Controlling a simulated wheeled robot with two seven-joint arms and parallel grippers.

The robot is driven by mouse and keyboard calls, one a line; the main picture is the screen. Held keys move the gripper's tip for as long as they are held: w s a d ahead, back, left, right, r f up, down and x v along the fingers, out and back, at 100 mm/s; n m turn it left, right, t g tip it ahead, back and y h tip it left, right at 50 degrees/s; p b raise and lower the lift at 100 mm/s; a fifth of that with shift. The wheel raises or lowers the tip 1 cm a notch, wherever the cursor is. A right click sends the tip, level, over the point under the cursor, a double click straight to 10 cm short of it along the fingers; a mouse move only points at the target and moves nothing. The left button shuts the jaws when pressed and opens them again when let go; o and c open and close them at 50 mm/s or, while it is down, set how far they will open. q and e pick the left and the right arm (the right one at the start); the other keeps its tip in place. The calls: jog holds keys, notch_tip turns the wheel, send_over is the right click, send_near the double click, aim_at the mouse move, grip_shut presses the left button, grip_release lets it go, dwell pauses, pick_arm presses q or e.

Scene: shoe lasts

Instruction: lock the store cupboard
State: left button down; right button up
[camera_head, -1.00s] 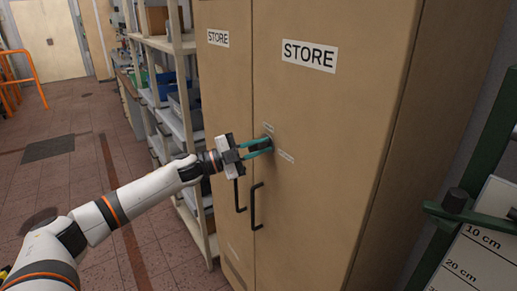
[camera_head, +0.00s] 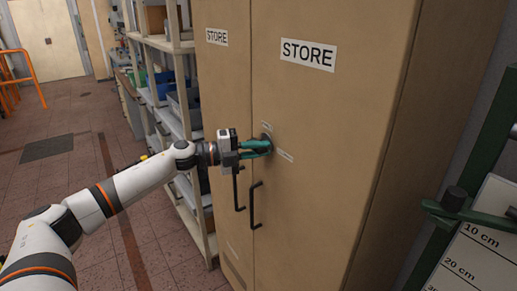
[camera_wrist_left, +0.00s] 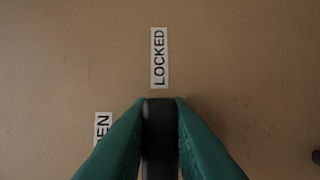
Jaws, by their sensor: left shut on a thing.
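The tan store cupboard (camera_head: 310,110) stands shut, with two doors marked STORE and two black bar handles (camera_head: 254,205). A dark turn knob (camera_head: 267,139) sits on its right door, mostly hidden by my fingers. My left gripper (camera_head: 262,147) is shut on the knob, which shows as a black bar (camera_wrist_left: 160,135) between the teal fingers in the wrist view. The bar lines up with the LOCKED label (camera_wrist_left: 160,58). A second label (camera_wrist_left: 103,128), showing only "EN", lies to one side, partly covered by a finger. My right gripper is not in view.
A shelf rack (camera_head: 180,105) with bins stands left of the cupboard. A green frame with a white centimetre board (camera_head: 480,245) stands at the right. The tiled floor (camera_head: 50,185) at left is open. An orange rail (camera_head: 22,72) is far left.

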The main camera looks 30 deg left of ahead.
pick_arm(q)
jog(key=shift+f, duration=0.1)
dwell(0.3)
jog(key=c, duration=1.4)
grip_release()
jog(key=shift+o, duration=0.2)
jog(key=b+v, duration=0.4)
jog(key=v, duration=0.8)
